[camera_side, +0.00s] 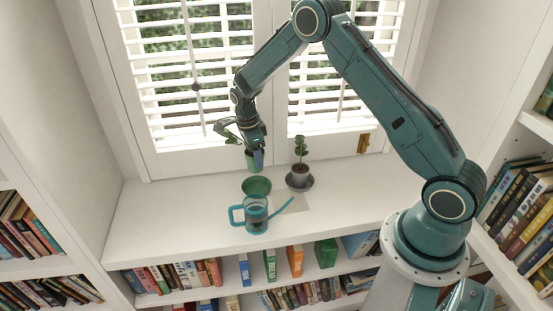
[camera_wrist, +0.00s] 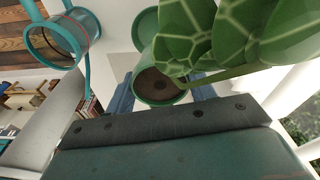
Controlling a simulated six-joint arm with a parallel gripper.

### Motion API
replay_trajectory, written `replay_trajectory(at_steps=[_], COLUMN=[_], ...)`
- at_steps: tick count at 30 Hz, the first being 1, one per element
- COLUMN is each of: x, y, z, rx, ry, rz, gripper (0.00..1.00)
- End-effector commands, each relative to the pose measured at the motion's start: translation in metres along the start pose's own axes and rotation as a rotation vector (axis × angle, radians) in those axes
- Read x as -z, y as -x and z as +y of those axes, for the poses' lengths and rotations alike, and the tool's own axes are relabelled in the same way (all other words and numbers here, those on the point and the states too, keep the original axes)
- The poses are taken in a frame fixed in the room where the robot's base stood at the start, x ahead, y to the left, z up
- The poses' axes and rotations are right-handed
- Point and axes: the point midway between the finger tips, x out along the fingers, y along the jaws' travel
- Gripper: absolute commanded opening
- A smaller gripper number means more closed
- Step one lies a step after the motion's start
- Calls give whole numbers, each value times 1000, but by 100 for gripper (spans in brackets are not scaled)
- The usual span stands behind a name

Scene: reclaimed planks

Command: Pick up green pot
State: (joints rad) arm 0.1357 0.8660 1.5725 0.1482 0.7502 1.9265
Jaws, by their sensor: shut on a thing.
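The green pot (camera_side: 249,163) holds a leafy plant and hangs in my gripper (camera_side: 257,158) above the window ledge. In the wrist view, the pot (camera_wrist: 158,88) shows its dark soil between my blue fingers, and large green leaves cover its right side. My gripper is shut on the pot. A green saucer (camera_side: 256,187) lies empty on the ledge just below the pot, and the two look apart. The saucer also shows in the wrist view (camera_wrist: 146,22), beyond the pot.
A teal watering can (camera_side: 256,214) stands on the ledge in front of the saucer, its spout pointing right. A grey pot (camera_side: 299,175) with a small plant stands to the right on a dark saucer. White shutters (camera_side: 170,85) rise close behind. The ledge's left part is clear.

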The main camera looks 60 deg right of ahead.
Motion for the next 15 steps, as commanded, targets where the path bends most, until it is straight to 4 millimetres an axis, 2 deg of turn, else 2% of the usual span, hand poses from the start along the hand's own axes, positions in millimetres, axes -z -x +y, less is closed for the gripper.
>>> replay_trajectory(at_steps=[1,6,15], x=[1,6,11], y=[14,50,96], z=[-1,-1,-1], rx=[5,5,3], ry=[-1,1,1], rz=[-2,-2,-1], gripper=[18,18,18])
